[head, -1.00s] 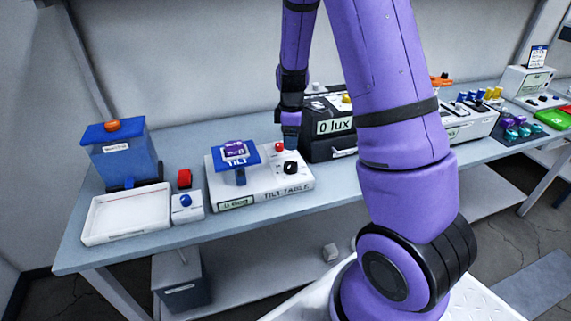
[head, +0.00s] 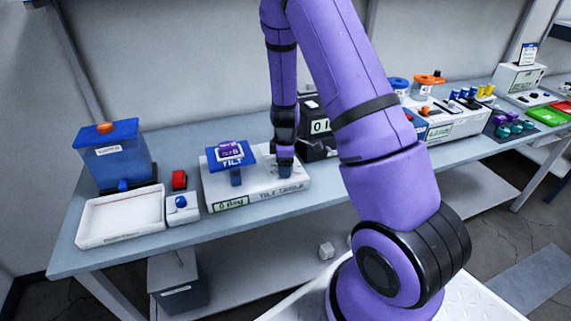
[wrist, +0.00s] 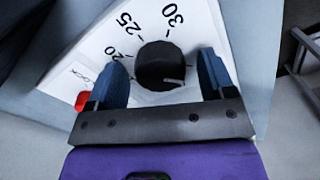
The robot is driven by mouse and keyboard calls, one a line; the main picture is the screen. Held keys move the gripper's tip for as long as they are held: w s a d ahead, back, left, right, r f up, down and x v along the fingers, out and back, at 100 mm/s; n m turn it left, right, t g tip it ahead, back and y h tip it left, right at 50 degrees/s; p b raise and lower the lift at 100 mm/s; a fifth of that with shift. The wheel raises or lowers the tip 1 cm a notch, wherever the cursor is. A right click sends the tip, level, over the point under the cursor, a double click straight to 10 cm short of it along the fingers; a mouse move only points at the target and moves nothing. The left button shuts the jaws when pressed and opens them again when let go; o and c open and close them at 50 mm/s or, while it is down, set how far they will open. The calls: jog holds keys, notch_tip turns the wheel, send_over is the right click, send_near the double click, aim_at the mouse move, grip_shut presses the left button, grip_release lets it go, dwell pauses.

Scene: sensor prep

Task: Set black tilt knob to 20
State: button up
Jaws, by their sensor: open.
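The black tilt knob (wrist: 158,62) sits on the white tilt table box (head: 222,193). In the wrist view it lies between the two blue fingers of my gripper (wrist: 164,76), which are open with small gaps on both sides. The knob's pale pointer line points to the lower right, away from the printed 20, 25 and 30 at the upper left and top. In the head view my gripper (head: 285,168) is down at the box's right part and hides the knob. The box's front display appears to read 0 deg.
A red button (wrist: 82,100) marked LOCK is close to the left finger. The blue tilt platform (head: 230,158) stands left of my gripper. A dark lux box (head: 318,128) is right behind.

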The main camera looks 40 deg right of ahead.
jog(key=c, duration=0.9)
